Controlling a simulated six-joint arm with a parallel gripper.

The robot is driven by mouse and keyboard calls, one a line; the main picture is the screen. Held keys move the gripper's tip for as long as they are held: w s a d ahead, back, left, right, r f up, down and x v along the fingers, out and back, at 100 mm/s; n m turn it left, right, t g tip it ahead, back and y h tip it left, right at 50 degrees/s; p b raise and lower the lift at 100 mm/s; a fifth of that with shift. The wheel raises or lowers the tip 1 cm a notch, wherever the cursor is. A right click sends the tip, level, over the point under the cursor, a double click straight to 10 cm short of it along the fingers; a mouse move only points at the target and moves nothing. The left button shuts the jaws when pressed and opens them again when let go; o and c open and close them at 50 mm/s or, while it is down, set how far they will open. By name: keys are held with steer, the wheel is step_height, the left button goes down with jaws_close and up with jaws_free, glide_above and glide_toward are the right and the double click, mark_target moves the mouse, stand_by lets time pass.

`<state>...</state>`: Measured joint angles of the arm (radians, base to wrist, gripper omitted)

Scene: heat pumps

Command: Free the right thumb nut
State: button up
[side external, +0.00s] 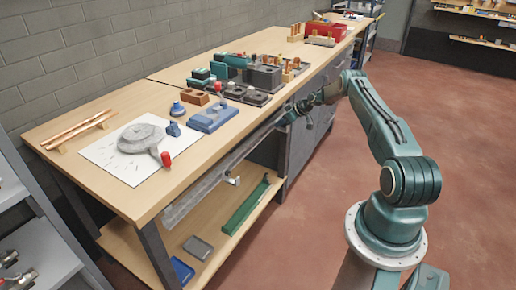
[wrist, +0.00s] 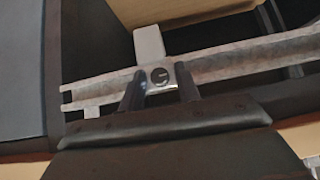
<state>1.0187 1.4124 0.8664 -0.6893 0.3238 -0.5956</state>
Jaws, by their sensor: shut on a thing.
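In the wrist view my gripper (wrist: 161,88) has its two dark fingers on either side of the right thumb nut (wrist: 158,72), a small shiny metal piece with a dark round centre. The fingers are shut on it. The nut sits at a long grey metal rail (wrist: 240,62), with a pale tab (wrist: 149,42) sticking up behind it. In the side view my gripper (side external: 300,109) is at the far end of the rail (side external: 205,180) along the bench front, and the right nut is hidden there. A pale metal fitting (side external: 233,181) shows below the rail nearer the camera.
The wooden bench (side external: 120,90) carries a blue block (side external: 211,118), a grey round casting on a white sheet (side external: 143,138), and several dark and green parts farther back. A lower shelf (side external: 225,195) holds trays and a green channel. The floor (side external: 450,110) behind my arm is clear.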

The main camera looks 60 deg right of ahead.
steer(key=shift+o, duration=0.2)
steer(key=shift+w+a+r+n+h, duration=0.1)
steer(key=shift+w+a+n+h, duration=0.1)
steer(key=shift+n+h, duration=0.6)
steer(key=shift+o, duration=0.4)
steer(key=shift+h, duration=0.7)
steer(key=shift+o, duration=0.3)
steer(key=shift+r+n+h, duration=0.1)
steer(key=shift+n+h, duration=0.2)
steer(key=shift+h, duration=0.4)
